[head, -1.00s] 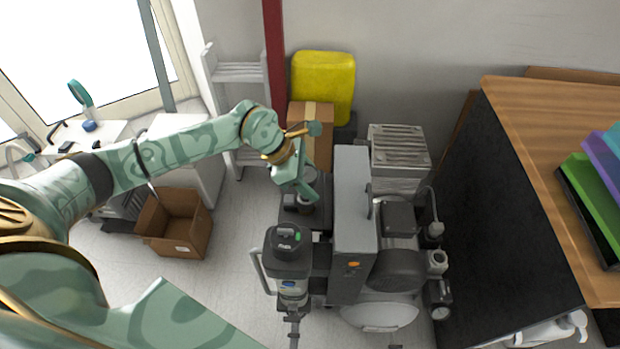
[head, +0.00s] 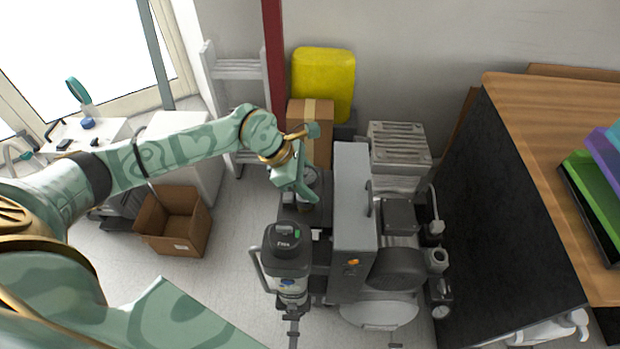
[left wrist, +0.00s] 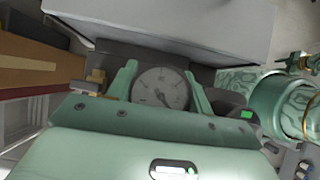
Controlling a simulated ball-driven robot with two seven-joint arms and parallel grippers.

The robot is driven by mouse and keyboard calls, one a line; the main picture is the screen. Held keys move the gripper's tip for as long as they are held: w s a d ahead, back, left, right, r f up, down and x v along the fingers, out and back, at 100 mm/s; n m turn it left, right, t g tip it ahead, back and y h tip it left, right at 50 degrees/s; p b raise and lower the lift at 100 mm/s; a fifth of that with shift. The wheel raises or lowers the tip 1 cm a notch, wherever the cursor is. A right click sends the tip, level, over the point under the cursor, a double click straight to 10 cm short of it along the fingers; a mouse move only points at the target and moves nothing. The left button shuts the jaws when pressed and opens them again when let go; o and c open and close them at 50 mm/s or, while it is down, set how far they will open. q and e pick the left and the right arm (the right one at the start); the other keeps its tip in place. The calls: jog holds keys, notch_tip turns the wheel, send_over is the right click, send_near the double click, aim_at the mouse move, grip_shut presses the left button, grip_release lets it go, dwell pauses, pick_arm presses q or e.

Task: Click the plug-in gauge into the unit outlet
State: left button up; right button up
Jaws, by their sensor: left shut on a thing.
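The round gauge (left wrist: 162,88) with a pale dial and dark needle sits between the two green fingers of my left gripper (left wrist: 165,90) in the left wrist view. In the head view the gauge (head: 309,176) is partly covered by my left gripper (head: 308,190), which is shut on it. The gripper is over the dark lower part of the compressor unit, left of its tall grey cabinet (head: 353,190). I cannot make out the unit outlet for certain, nor whether the gauge touches it.
A dark canister with a green mark (head: 288,255) stands in front of the gripper. A cardboard box (head: 312,120) and yellow container (head: 322,80) are behind. An open box (head: 172,228) sits on the floor to the left. A wooden-topped bench (head: 540,140) bounds the right.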

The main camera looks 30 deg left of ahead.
pick_arm(q)
jog(key=shift+f, duration=0.55)
jog(key=o, duration=1.1)
jog(key=p+v, duration=0.3)
jog(key=v, duration=1.3)
jog(key=shift+s+a+r, duration=0.1)
jog(key=shift+r, duration=0.05)
